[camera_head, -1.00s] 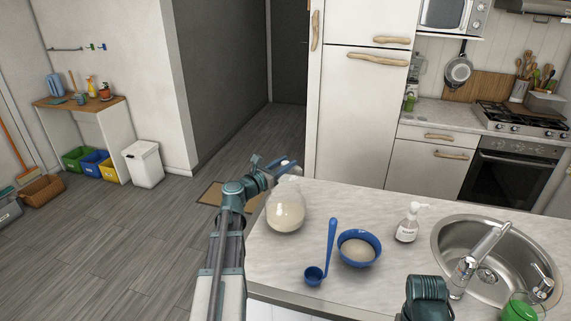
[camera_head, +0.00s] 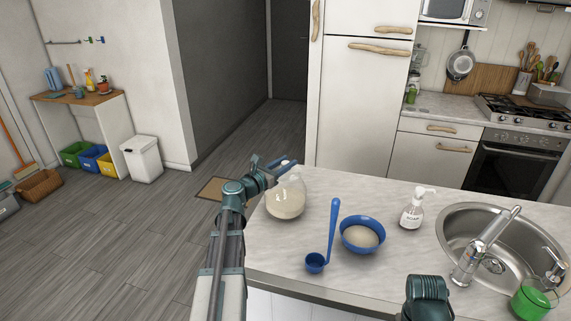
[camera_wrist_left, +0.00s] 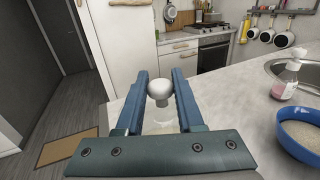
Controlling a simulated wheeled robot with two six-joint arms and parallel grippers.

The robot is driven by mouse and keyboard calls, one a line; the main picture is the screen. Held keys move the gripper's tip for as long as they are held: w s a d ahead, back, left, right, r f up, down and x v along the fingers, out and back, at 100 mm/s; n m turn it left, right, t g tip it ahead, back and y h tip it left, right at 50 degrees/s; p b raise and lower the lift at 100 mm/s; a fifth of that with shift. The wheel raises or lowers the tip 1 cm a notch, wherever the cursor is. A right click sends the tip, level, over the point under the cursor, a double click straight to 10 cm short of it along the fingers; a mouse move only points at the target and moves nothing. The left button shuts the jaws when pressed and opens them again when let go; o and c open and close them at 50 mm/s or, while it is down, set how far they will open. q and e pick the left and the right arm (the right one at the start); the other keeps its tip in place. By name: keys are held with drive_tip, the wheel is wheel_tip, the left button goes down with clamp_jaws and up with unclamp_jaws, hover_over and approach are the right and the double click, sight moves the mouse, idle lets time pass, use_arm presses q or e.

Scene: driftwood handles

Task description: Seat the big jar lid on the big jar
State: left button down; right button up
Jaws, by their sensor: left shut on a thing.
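The big jar (camera_head: 286,204) is a clear round glass jar with pale contents, upright near the counter's far left corner. My left gripper (camera_head: 284,163) is at the jar's top in the head view. In the left wrist view the gripper (camera_wrist_left: 160,96) is shut on the pale round knob of the big jar lid (camera_wrist_left: 159,90). The jar's glass (camera_wrist_left: 160,118) shows faintly below the knob, between the fingers. The lid's rim and the jar's mouth are mostly hidden, so I cannot tell whether they touch. My right gripper is out of view.
A blue bowl (camera_head: 363,235) of pale powder and a blue ladle (camera_head: 316,262) are right of the jar. A soap bottle (camera_head: 412,213), the sink (camera_head: 503,240) and a green container (camera_head: 533,300) are farther right. Counter behind the bowl is clear.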

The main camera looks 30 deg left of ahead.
use_arm(q)
drive_tip(key=shift+f, duration=0.15)
idle(0.4)
drive_tip(key=shift+c, duration=2.3)
unclamp_jaws()
drive_tip(key=s+a, duration=0.2)
drive_tip(key=s, duration=1.1)
drive_tip(key=shift+s, duration=0.35)
drive_tip(key=shift+a, duration=0.1)
